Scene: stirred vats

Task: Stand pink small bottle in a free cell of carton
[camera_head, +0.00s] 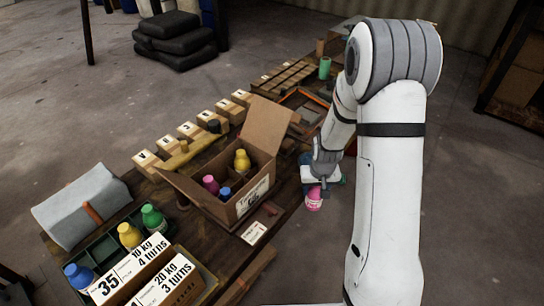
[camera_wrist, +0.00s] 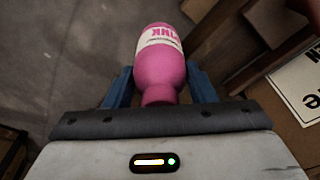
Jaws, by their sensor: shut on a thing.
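My gripper (camera_head: 316,184) is shut on a pink small bottle (camera_head: 314,201), which shows below the jaws. In the wrist view the pink bottle (camera_wrist: 158,62) lies between the two blue fingers of the gripper (camera_wrist: 161,86), its narrow neck towards the palm and its white label upside down. The open carton (camera_head: 202,199) stands on the table to the left of the gripper, flaps spread. A yellow bottle (camera_head: 242,161), another pink bottle (camera_head: 210,184) and a blue bottle (camera_head: 225,193) stand in it. The held bottle is outside the carton; the cell floors are hidden.
A raised carton flap (camera_head: 267,127) stands at the carton's back right. A white card (camera_head: 254,233) lies before the carton.

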